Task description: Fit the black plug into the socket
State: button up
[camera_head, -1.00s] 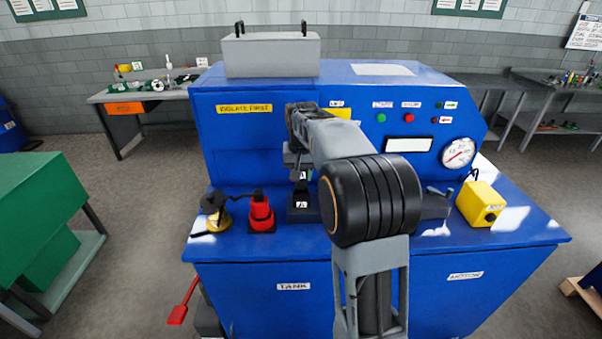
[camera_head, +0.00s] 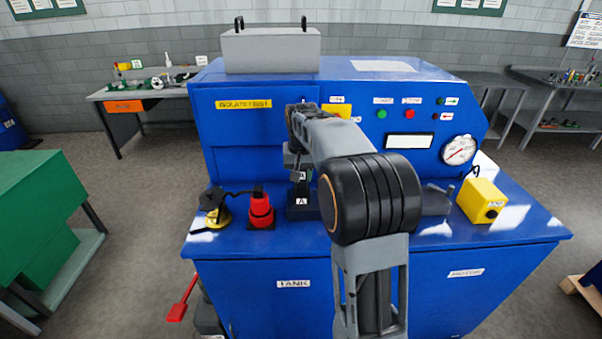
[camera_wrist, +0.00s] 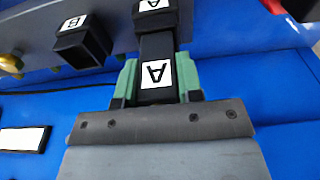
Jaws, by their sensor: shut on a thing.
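The black plug (camera_wrist: 157,52), with a white A label, is held upright between the green fingers of my gripper (camera_wrist: 152,84) in the wrist view. In the head view the plug (camera_head: 302,177) is above the black socket (camera_head: 301,212) marked A on the blue bench. In the wrist view the plug's end meets the A socket (camera_wrist: 152,19). It lines up with the mouth, but I cannot tell how deep it sits. A second black socket (camera_wrist: 82,46), marked B, stands beside it with its opening empty. My arm hides it in the head view.
A red connector (camera_head: 260,209) and a black-knobbed yellow part (camera_head: 214,206) stand left of the A socket. A yellow box (camera_head: 482,201) stands at the bench's right. The blue front panel with a gauge (camera_head: 458,150) rises behind.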

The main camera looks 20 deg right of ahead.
jog(key=shift+f+b, duration=0.6)
jog(key=shift+f, duration=0.4)
jog(key=o, duration=1.1)
jog(key=shift+r, duration=0.1)
jog(key=r, duration=0.4)
jog(key=s+r, duration=0.1)
jog(key=r, duration=0.8)
jog(key=shift+s+a+r, duration=0.25)
jog(key=shift+a+r, duration=0.05)
jog(key=shift+w, duration=0.35)
notch_tip(320, 180, down, 6)
jog(key=s+n, duration=0.1)
jog(key=shift+s+a+f+n+t+y, duration=0.1)
jog(key=shift+s+a+f+n+t, duration=0.5)
jog(key=shift+s+a+f, duration=1.95)
jog(key=shift+s+a+f+n+t+y, duration=0.15)
jog(key=shift+s+a+n+t, duration=0.6)
jog(key=shift+s, duration=3.7)
jog(key=shift+s+a+f+n+t+y, duration=0.1)
jog(key=shift+s+a+f+n+t, duration=0.35)
jog(key=shift+s+a+f, duration=2.15)
